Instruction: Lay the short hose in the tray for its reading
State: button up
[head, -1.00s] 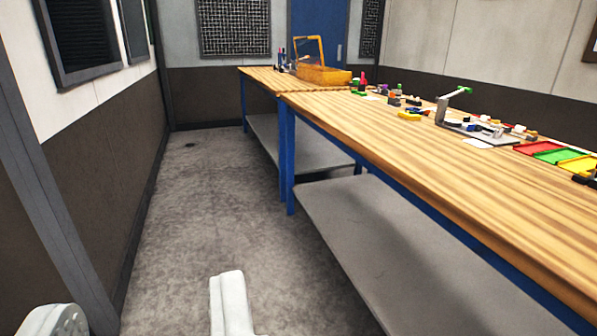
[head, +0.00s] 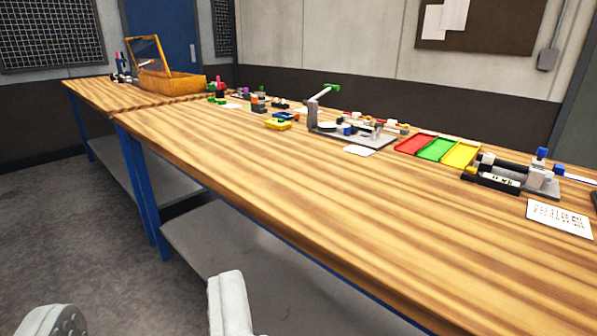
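I cannot pick out a short hose in this view; the small parts on the bench are too small to name surely. Three shallow trays lie side by side on the right part of the bench: a red tray (head: 412,144), a green tray (head: 435,149) and a yellow tray (head: 460,153). They look empty. I cannot tell which tray the task means. Pale grey parts of my own arm show at the bottom edge, well short of the bench top. My gripper's fingertips are not visible.
The long wooden bench (head: 270,190) has a wide clear front. On it stand a grey fixture with a green-tipped arm (head: 314,115), a black-and-grey fixture (head: 497,178), a printed card (head: 559,217) and an open orange box (head: 172,84). Grey floor is free at left.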

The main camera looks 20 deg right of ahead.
aim_at(488, 158)
jog(key=i+l+z, duration=0.1)
jog(key=z, duration=0.3)
jog(key=i+z, duration=0.25)
jog(key=z, duration=0.15)
jog(key=i+z, duration=0.15)
jog(key=z, duration=0.25)
jog(key=i+z, duration=0.15)
jog(key=z, duration=0.25)
jog(key=i+j+z, duration=0.15)
jog(key=z, duration=0.25)
